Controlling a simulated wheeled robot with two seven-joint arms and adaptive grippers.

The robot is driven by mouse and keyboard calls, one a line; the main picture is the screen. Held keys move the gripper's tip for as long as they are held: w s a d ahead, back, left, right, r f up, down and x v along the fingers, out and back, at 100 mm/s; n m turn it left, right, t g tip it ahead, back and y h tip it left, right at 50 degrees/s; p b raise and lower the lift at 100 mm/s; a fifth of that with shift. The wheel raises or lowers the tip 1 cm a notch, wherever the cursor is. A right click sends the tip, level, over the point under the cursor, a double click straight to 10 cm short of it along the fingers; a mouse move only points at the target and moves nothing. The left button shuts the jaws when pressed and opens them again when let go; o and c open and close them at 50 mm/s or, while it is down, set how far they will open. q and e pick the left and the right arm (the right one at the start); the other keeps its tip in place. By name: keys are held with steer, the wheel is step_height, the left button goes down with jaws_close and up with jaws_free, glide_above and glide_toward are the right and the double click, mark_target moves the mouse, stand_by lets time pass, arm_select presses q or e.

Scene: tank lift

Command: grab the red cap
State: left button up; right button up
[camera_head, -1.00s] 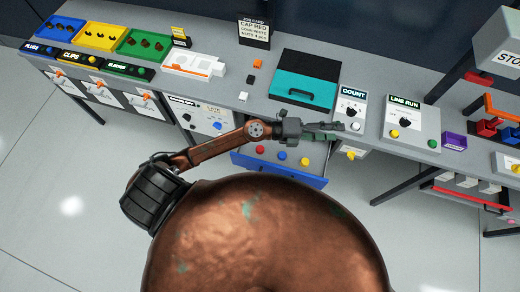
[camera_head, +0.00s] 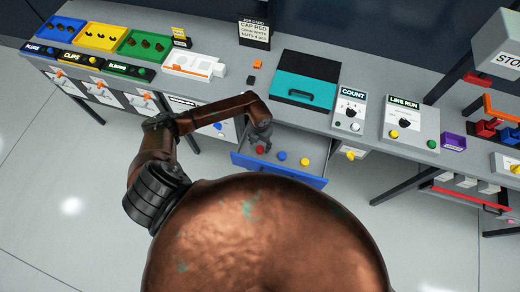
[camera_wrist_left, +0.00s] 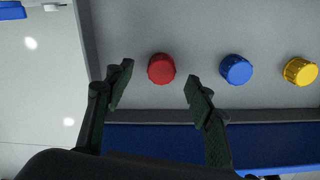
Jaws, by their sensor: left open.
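The red cap (camera_wrist_left: 161,69) lies in an open drawer with a blue front (camera_head: 277,171). It also shows in the head view (camera_head: 260,150), just below my left gripper (camera_head: 262,143). In the left wrist view my left gripper (camera_wrist_left: 158,88) is open. Its two dark fingers stand on either side of the red cap, a little short of it in the picture, with nothing between the tips but the cap beyond. A blue cap (camera_wrist_left: 236,69) and a yellow cap (camera_wrist_left: 300,71) lie to the right of the red one. My right gripper is not in view.
The workbench (camera_head: 225,100) above the drawer holds a teal case (camera_head: 303,90), a COUNT box (camera_head: 350,112) and a LINE RUN box (camera_head: 410,120). A job card (camera_head: 254,33) at the back reads CAP RED. In the wrist view, the blue cap is close outside the right finger.

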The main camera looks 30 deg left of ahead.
mark_target(260, 149)
arm_select(q)
steer(key=shift+d+f, duration=0.1)
steer(key=shift+f, duration=1.8)
steer(key=shift+s, duration=0.1)
steer(key=shift+c, duration=0.6)
steer(key=c, duration=0.7)
steer(key=shift+c, duration=0.2)
